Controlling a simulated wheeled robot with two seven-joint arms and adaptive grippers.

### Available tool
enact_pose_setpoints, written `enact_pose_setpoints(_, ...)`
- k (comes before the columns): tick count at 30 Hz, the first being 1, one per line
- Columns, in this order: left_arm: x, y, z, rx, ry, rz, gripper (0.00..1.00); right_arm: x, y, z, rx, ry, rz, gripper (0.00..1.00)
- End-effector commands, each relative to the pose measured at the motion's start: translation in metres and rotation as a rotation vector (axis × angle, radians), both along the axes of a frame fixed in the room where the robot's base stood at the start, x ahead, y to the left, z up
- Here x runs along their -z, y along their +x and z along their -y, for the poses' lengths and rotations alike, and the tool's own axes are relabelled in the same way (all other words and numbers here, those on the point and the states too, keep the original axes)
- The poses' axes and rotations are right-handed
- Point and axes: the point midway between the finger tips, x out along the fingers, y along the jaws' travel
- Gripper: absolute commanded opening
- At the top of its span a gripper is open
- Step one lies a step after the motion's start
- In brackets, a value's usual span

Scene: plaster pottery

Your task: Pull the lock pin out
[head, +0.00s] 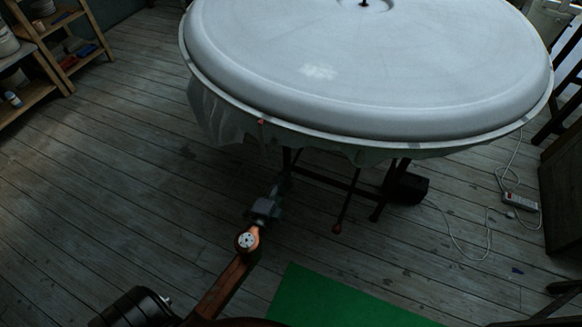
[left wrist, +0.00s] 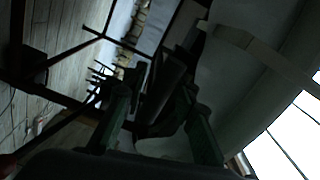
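A large white round plaster piece (head: 370,70) lies on a dark metal stand (head: 350,183). My left gripper (head: 284,184) reaches in low under its front rim, beside the stand, and its tips are hard to see in the shade. In the left wrist view its two greenish fingers (left wrist: 160,120) stand apart. Dark parts of the stand (left wrist: 168,80) show beyond and between them; I cannot tell whether they touch. I cannot clearly make out the lock pin. A rod with a red end (head: 337,228) hangs from the stand. My right gripper is not in view.
A thin plastic sheet (head: 213,118) hangs under the rim. A green mat (head: 335,300) lies on the plank floor in front. A power strip (head: 520,202) with white cable lies at right. Shelves (head: 55,45) stand at far left. The floor at left is clear.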

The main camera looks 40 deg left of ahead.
Motion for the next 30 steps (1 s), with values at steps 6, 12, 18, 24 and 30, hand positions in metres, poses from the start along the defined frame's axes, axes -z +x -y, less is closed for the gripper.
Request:
enact_pose_setpoints(6, -0.001, 0.034, -0.008, 0.001, -0.001, 0.001, 0.26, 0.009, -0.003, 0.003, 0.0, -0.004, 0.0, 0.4)
enact_pose_setpoints(12, 0.0, 0.049, -0.012, 0.0, -0.002, 0.0, 0.26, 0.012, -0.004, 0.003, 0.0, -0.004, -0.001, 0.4)
enact_pose_setpoints(18, 0.0, 0.051, -0.013, -0.001, -0.002, -0.001, 0.26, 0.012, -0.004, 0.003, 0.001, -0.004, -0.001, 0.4)
enact_pose_setpoints(24, 0.0, 0.05, -0.013, -0.001, -0.002, -0.001, 0.18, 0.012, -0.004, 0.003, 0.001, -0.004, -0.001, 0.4)
enact_pose_setpoints(30, 0.0, 0.05, -0.012, -0.001, -0.002, -0.001, 0.05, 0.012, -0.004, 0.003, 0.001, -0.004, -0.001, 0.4)
